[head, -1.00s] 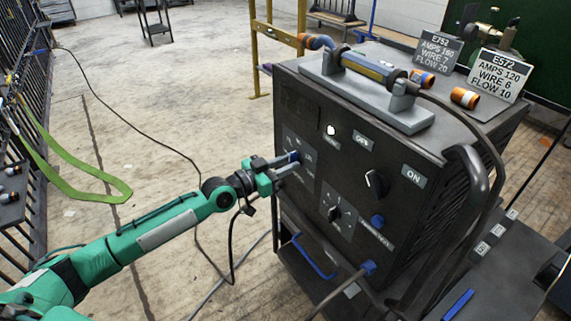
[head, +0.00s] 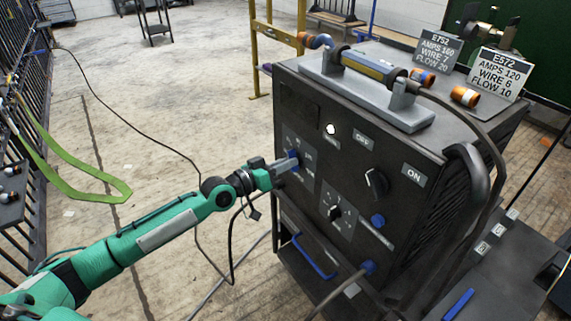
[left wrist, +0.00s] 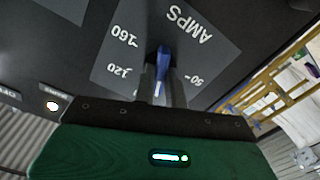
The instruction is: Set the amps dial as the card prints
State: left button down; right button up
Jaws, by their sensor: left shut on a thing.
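The amps dial has a blue knob (left wrist: 163,62) on a grey plate printed AMPS, with marks including 160 and 120; a third mark is hard to read. The knob also shows on the front of the black machine (head: 293,160). My left gripper (head: 284,166) is shut on the knob, and its fingers cover part of it. I cannot tell exactly which mark the knob points to. One card (head: 497,76) reads E572, AMPS 120, WIRE 6, FLOW 10. Another card (head: 438,53) reads E752, AMPS 160, WIRE 7, FLOW 20. My right gripper is out of view.
A lower dial (head: 335,213), an ON/OFF switch (head: 376,183) and a blue connector (head: 368,267) with a cable are on the machine's front. A torch (head: 370,68) rests on top beside orange-and-white spools (head: 465,97). The floor to the left is mostly clear.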

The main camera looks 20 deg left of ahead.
pick_arm(q)
jog(key=shift+n, duration=2.5)
jog(key=c, duration=1.5)
grip_release()
jog(key=shift+o, duration=0.2)
jog(key=shift+s, duration=0.1)
